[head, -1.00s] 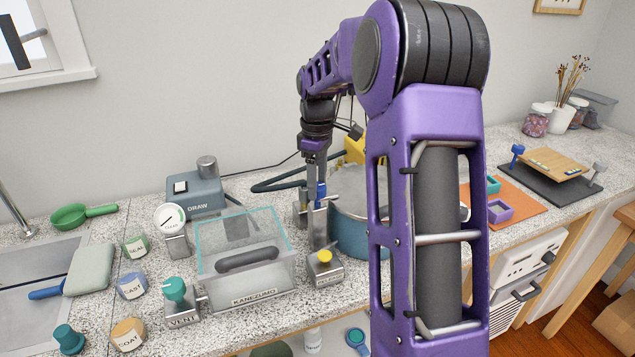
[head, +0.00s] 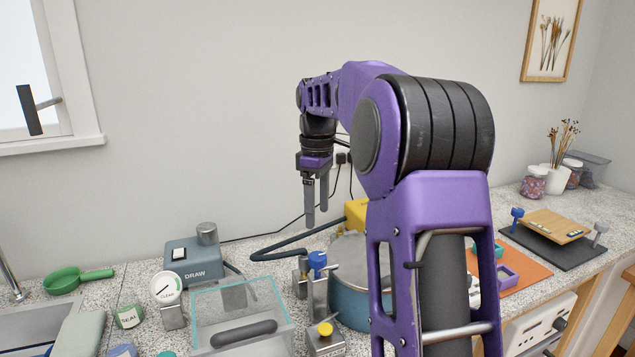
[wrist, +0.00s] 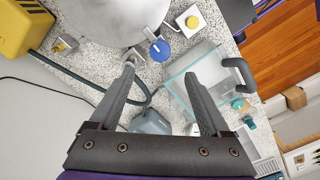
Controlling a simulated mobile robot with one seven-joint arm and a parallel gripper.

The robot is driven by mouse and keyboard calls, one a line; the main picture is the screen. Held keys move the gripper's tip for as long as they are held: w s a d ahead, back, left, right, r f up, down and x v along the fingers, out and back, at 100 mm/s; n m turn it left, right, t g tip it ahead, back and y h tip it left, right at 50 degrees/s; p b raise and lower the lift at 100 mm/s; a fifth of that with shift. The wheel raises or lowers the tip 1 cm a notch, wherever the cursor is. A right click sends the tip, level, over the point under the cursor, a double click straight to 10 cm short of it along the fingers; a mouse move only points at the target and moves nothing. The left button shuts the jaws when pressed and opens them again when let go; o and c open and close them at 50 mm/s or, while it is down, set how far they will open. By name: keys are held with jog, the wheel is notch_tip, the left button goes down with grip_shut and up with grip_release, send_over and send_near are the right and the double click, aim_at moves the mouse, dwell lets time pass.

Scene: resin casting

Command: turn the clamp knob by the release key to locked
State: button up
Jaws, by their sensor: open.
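The blue clamp knob (head: 317,259) sits on top of a metal post beside the round teal-and-grey pot (head: 345,302). In the wrist view the knob (wrist: 160,50) shows just beyond and between my fingertips, near the pot's rim. Its exact setting cannot be read. My gripper (head: 316,216) is open and empty, pointing down in the air above the knob with a clear gap. A metal block with a yellow button (head: 325,329), perhaps the release key, stands in front of the post. It also shows in the wrist view (wrist: 192,21).
A clear lidded box (head: 240,308) with a dark handle stands left of the post. Behind are the DRAW unit (head: 194,262), a dark hose (head: 290,253) and a yellow box (head: 357,212). A black board (head: 553,245) with clamps lies at the far right.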

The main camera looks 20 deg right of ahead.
notch_tip(320, 180, up, 6)
jog(key=shift+r, duration=0.1)
dwell(0.5)
